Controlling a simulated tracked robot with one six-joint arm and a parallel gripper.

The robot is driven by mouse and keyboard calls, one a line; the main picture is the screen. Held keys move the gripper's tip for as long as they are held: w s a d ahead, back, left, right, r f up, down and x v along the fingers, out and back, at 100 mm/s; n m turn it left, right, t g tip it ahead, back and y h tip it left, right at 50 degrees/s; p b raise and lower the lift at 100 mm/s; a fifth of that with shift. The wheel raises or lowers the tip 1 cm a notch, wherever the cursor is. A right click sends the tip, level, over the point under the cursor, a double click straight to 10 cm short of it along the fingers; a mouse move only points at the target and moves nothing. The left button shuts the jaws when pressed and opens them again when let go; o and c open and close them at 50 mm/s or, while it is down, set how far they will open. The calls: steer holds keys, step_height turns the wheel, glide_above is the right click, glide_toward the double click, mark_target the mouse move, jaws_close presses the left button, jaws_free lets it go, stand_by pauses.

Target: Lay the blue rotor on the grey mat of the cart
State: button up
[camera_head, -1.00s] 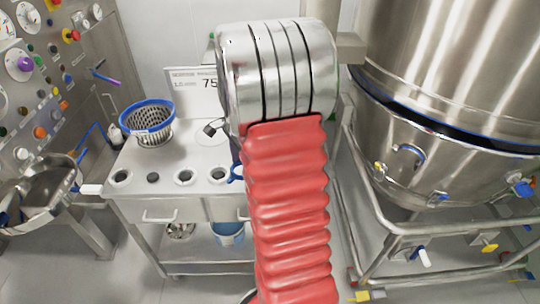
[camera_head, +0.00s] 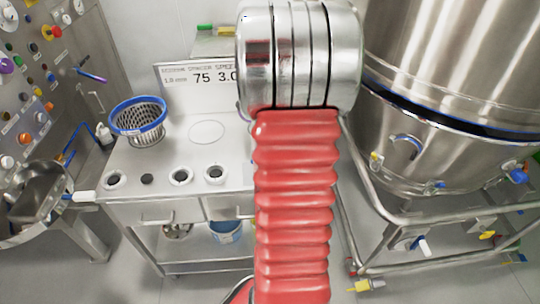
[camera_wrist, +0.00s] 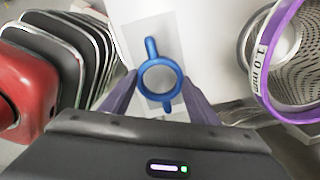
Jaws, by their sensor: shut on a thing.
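In the wrist view the blue rotor (camera_wrist: 151,50), a ring with two short arms, is between the purple fingers of my gripper (camera_wrist: 159,79), which is shut on it. Under it in that view is a pale grey rectangle, the grey mat (camera_wrist: 134,40), on a white surface. The gap between rotor and mat cannot be judged. In the head view the cart (camera_head: 140,180) is a steel bench with holes in its top. My red-sleeved arm hides the gripper, rotor and mat there.
A blue-rimmed sieve basket (camera_head: 139,118) stands on the cart's left. A purple-rimmed sieve marked 1.0 mm (camera_wrist: 262,60) is close on the right in the wrist view. A sign (camera_head: 203,80) stands at the back. A large steel vessel (camera_head: 440,140) is to the right.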

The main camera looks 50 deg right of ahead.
steer(key=shift+f, duration=0.1)
steer(key=shift+f, duration=2.05)
steer(key=shift+w, duration=0.1)
steer(key=o, duration=1.4)
steer(key=shift+c, duration=0.2)
